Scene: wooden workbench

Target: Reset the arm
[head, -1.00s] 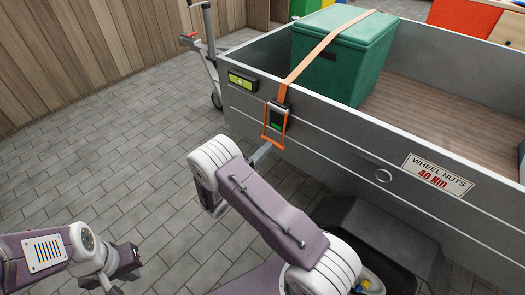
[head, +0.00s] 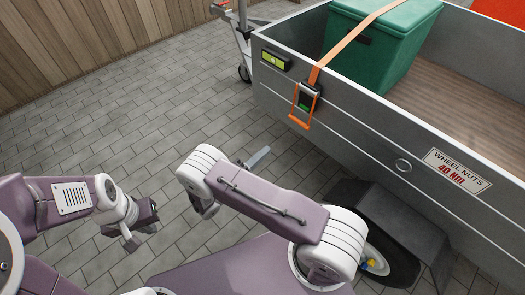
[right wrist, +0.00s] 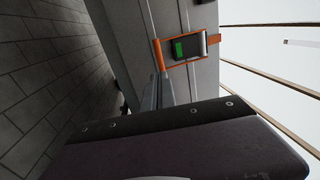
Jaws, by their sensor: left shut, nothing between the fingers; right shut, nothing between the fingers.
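My right arm crosses the middle of the head view. Its gripper (head: 258,158) is shut and empty; only its tip shows past the arm link. It stands to the left of and below the orange-framed strap ratchet (head: 305,104), apart from it. In the right wrist view the shut fingers (right wrist: 157,92) point towards the ratchet (right wrist: 188,47), which shows a green patch. My left gripper (head: 142,232) is shut and empty, over the paving at the lower left.
The grey trailer (head: 375,133) fills the right side. Its orange strap (head: 345,42) runs over a green box (head: 395,50). A level (head: 274,60) sits on the trailer's side. A wheel (head: 385,250) is near my right arm. Paving (head: 110,140) at left is clear.

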